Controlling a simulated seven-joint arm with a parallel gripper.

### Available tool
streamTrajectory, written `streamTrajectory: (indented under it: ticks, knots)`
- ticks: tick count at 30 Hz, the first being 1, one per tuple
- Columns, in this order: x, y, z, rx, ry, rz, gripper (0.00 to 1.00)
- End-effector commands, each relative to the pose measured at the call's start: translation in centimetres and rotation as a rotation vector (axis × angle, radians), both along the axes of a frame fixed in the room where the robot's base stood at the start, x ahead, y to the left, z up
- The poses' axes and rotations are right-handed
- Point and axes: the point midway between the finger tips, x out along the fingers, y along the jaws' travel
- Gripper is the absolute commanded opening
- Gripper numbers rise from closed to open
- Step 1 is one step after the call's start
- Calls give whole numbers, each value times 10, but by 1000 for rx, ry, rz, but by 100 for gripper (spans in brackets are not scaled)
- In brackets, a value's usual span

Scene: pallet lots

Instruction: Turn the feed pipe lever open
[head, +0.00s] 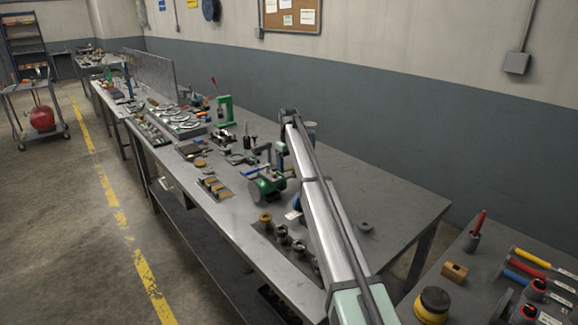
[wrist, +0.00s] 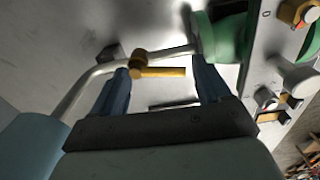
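In the wrist view a pale feed pipe (wrist: 92,78) runs slanting up to the right towards a green body (wrist: 228,32). A yellow lever (wrist: 165,72) sits on it, with its round hub (wrist: 139,60) at the left and its bar pointing right, at a shallow angle to the pipe in the picture. My gripper (wrist: 160,68) is open, with its two blue fingers wide apart. The lever bar shows between the fingers, with the hub near the left finger; I cannot tell whether either touches. In the head view a green machine (head: 267,187) stands below my wrist; the lever is not clear there.
At the wrist view's right is a plate with an orange-and-white knob (wrist: 298,12). The long metal bench (head: 400,205) holds many tools and parts, with a green press (head: 225,110) farther back. A tool table stands at the lower right.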

Motion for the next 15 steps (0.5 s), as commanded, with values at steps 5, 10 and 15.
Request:
streamTrajectory:
  ticks: [5,10,15]
  knots:
    - [-10,5,3,6,18,9,93]
    - [-8,5,20,7,15,8,93]
    - [-5,4,43,5,8,5,93]
